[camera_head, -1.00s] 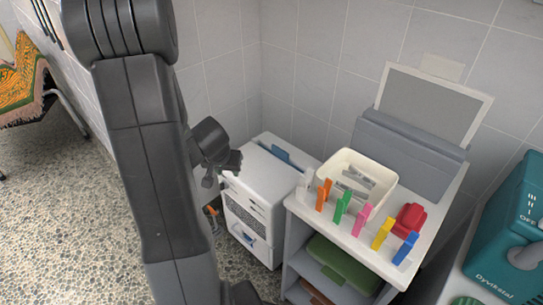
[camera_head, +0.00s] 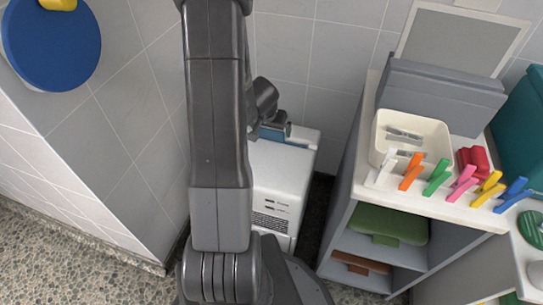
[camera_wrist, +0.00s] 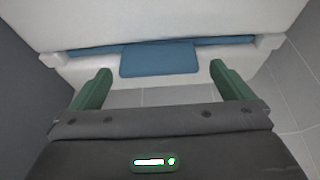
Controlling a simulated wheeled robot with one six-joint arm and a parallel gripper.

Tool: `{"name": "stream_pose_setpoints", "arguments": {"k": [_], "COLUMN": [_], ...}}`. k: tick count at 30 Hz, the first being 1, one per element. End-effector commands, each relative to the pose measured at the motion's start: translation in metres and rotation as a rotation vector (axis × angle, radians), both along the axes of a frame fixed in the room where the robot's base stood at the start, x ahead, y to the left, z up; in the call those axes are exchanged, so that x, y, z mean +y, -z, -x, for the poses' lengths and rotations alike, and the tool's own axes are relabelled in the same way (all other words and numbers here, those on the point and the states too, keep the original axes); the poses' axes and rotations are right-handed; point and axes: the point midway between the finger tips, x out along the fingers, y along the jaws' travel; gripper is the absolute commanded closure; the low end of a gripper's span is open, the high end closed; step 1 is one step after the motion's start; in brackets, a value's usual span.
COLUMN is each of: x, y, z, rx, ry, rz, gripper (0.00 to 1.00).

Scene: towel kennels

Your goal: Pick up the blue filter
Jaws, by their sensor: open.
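The blue filter (camera_head: 270,134) sits at the back of the top of a white box-shaped device (camera_head: 282,180), partly hidden behind my arm in the head view. In the wrist view the blue filter (camera_wrist: 158,60) shows as a blue tab with a thin strip running to both sides, set along the white housing. My gripper (camera_head: 274,118) is above the back of the device, close to the filter. In the wrist view my gripper (camera_wrist: 160,75) has its two green fingers wide apart, one on each side of the tab, with nothing between them held.
A grey shelf unit (camera_head: 345,215) stands right of the device, with a cream tray (camera_head: 440,135), several coloured clips and a red object (camera_head: 473,160) on top. Tiled walls close in behind and left. A blue disc (camera_head: 50,45) hangs on the left wall.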

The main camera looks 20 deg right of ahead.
Motion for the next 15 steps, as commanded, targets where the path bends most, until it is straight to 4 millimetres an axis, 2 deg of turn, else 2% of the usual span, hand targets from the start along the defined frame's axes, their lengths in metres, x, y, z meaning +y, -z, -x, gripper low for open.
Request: {"name": "stream_pose_setpoints", "arguments": {"k": [1,4,14,15], "x": [-0.004,-0.006,-0.008,-0.008], "y": [0.012,0.023,0.026,0.026], "z": [-0.002,-0.006,-0.009,-0.009], "rx": [0.003,0.001,0.0,0.0], "ry": [0.002,0.001,0.0,0.0], "rz": [-0.001,0.0,0.0,0.0], "gripper": [0.0,0.0,0.0,0.08]}}
